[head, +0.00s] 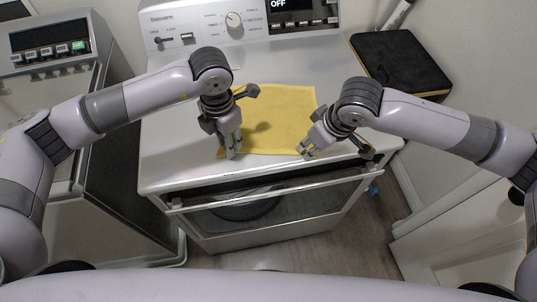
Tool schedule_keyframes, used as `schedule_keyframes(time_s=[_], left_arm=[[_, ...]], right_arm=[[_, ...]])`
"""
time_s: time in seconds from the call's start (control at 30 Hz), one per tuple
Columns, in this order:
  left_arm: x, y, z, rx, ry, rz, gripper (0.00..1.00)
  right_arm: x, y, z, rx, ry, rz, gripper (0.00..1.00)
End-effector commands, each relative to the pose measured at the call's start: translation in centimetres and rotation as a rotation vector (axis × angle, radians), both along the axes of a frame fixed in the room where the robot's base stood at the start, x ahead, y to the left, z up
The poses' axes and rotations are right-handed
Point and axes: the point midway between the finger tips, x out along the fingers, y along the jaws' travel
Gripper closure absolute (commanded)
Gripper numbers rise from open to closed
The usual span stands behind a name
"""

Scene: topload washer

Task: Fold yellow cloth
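The yellow cloth (278,120) lies spread flat on the white top of the washer (180,150), showing as one broad sheet. My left gripper (231,155) points down at the cloth's front left corner. My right gripper (304,152) is at its front right corner. Both hands hide parts of the cloth's left and right edges. The fingers look close together at both corners, but the view is too small to show whether they pinch the cloth.
A control panel with a knob (233,20) stands behind the washer top. Another appliance (50,50) stands at the left. A black-topped box (400,62) is at the back right. Bare washer top shows left of the cloth. A glass front door (270,205) sits below the front edge.

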Motion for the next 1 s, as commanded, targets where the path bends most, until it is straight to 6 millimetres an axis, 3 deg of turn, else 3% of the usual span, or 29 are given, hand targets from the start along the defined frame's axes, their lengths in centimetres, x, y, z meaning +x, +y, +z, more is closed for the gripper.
schedule_keyframes(time_s=[0.67, 1.0], left_arm=[[-0.10, 0.09, -0.37, 0.003, 0.004, 0.001, 1.00], [-0.10, 0.10, -0.40, 0.003, 0.004, 0.001, 1.00]], right_arm=[[0.05, -0.20, -0.37, -0.006, 0.002, -0.003, 1.00], [0.07, -0.22, -0.42, -0.007, 0.002, -0.003, 1.00]])
